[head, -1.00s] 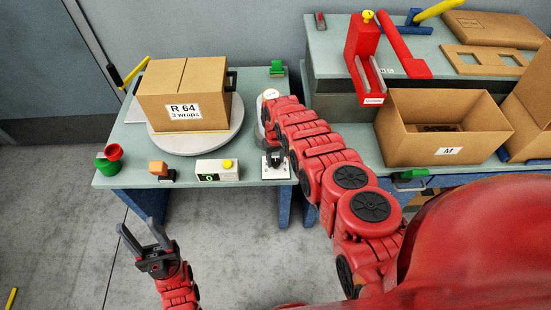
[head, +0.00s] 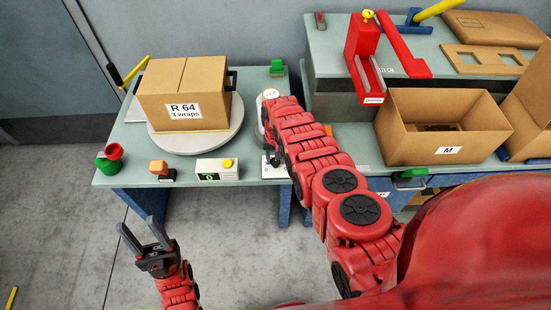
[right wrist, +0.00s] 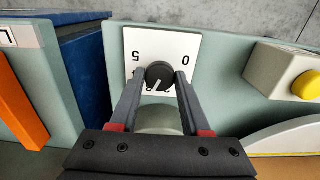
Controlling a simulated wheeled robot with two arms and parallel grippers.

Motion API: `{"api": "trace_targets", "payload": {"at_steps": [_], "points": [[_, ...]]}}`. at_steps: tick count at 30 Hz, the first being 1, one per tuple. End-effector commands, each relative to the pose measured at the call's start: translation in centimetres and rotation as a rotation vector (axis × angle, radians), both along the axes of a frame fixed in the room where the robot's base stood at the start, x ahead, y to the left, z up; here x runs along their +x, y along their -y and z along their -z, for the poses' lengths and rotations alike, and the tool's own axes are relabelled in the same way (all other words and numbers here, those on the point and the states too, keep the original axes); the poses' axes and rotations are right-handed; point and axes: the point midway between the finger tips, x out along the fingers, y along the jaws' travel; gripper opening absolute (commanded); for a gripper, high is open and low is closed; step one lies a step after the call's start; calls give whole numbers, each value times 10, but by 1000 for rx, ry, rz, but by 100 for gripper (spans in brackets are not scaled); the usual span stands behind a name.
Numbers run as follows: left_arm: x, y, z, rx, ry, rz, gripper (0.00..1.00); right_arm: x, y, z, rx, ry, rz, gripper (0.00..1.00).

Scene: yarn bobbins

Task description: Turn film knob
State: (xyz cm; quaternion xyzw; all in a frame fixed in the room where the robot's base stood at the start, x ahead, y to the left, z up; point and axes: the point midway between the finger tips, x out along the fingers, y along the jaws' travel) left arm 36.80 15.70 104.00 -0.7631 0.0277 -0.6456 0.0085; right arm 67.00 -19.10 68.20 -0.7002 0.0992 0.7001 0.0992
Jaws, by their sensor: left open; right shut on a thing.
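The film knob (right wrist: 159,76) is a small black dial with a white pointer line, on a white plate (right wrist: 137,46) with "5" and "0" upside down in the right wrist view. The pointer slants toward the bottom of that view; the digits near it are partly covered. My right gripper (right wrist: 160,78) is shut on the knob, one finger on each side. In the head view my right arm largely hides the knob and my right gripper (head: 270,152). My left gripper (head: 137,226) is open and empty, over the floor in front of the bench.
A closed carton (head: 155,107) labelled "R 64, 3 wraps" sits on a round turntable (head: 195,144). A box with a yellow button (head: 217,171), an orange switch (head: 159,168) and a red knob (head: 113,151) line the bench's front edge. An open carton (head: 400,143) stands right.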

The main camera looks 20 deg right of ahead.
Motion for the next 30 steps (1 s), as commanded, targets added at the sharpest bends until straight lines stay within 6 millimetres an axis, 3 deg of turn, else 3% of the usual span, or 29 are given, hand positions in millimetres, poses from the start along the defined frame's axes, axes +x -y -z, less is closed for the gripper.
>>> {"api": "trace_targets", "payload": {"at_steps": [6,7,12,23,30], "points": [[0,0,0,0,0,0,50,1,0,-1,0,2,-1,0],[0,0,0,0,0,0,50,1,0,-1,0,2,-1,48],[0,0,0,0,0,0,50,0,0,0,0,1,-2,77],[0,0,-2,0,0,0,50,0,0,-3,0,-1,-2,77],[0,0,-16,0,0,0,50,1,0,-28,0,0,-2,77]]}}
